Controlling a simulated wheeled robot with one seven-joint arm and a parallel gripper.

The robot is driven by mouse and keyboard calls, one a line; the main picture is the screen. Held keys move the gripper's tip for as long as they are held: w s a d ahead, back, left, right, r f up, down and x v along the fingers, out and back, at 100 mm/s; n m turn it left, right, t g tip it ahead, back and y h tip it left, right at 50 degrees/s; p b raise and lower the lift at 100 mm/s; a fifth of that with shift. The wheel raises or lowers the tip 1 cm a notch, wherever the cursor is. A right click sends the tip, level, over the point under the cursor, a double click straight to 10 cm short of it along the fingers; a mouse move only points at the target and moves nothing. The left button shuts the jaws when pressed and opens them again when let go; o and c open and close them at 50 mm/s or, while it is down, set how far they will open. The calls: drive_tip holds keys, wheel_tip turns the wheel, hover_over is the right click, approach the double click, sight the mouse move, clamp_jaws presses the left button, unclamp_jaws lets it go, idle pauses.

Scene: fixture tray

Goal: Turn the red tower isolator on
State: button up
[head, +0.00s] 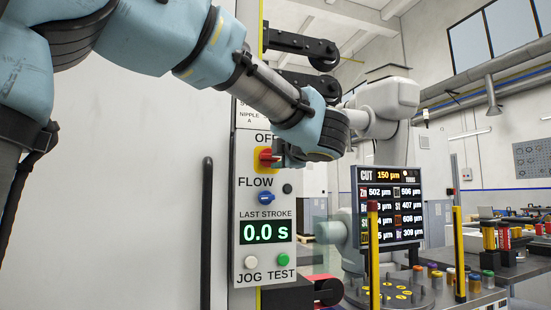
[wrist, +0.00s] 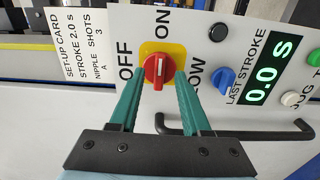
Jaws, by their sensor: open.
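The red tower isolator (wrist: 157,72) is a red rotary handle on a yellow plate, set in a light grey panel. In the wrist view, OFF is printed to its left and ON above it. Its handle lies upright in that view, in line with the ON side and crosswise to OFF. My gripper (wrist: 159,76) is open, its two green fingers on either side of the handle, with gaps showing. In the head view, the isolator (head: 265,158) is partly hidden by my gripper (head: 281,160), and the ON label is hidden.
Below the isolator are a blue FLOW knob (head: 266,197), a dark button (head: 287,188), a 0.0 s display (head: 265,231), and JOG (head: 251,262) and TEST (head: 282,260) buttons. A black bar handle (head: 207,235) stands left of the panel. A monitor (head: 390,205) stands right.

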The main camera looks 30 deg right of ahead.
drive_tip(key=s+a+b, duration=0.1)
drive_tip(key=s, duration=0.8)
